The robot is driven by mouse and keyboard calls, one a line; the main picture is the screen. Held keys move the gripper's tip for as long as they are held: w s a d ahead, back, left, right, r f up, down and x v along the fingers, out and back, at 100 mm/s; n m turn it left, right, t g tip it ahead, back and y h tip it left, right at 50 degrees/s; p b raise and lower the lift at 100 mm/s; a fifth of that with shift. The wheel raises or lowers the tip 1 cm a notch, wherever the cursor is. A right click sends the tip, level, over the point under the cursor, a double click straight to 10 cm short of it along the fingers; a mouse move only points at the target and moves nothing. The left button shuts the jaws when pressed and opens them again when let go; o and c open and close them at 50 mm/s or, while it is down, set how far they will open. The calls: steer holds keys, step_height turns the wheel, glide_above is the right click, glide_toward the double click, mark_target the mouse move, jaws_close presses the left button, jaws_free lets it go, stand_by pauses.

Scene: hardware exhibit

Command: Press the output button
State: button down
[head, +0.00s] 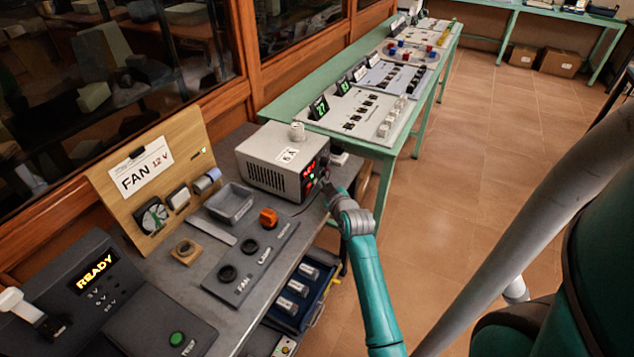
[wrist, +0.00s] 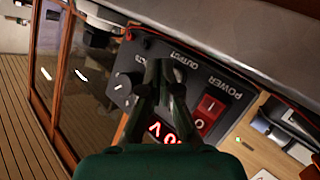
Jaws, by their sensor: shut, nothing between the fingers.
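The power supply (head: 262,158) is a grey box on the bench, with a black front panel facing right. In the wrist view its panel (wrist: 228,86) fills the middle, tilted, with the words OUTPUT and POWER, a red rocker switch (wrist: 208,106) and glowing red digits. The output button itself cannot be made out; my fingers cover the area beside the OUTPUT label. My gripper (head: 326,185) is shut and empty, right in front of the panel. In the wrist view its fingertips (wrist: 161,68) overlap the panel by the label; I cannot tell whether they touch it.
A knob (wrist: 122,86) sits left of my fingers. The fan board (head: 150,185), a switch panel (head: 250,250) and a READY console (head: 95,270) share the bench. A green table (head: 375,140) stands behind; floor at right is clear.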

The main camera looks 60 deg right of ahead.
steer(key=shift+w, duration=0.15)
steer(key=shift+w, duration=0.4)
stand_by(0.5)
steer(key=shift+s, duration=0.55)
steer(key=s, duration=0.6)
steer(key=shift+d, duration=0.2)
stand_by(0.4)
stand_by(0.4)
steer(key=shift+s, duration=0.1)
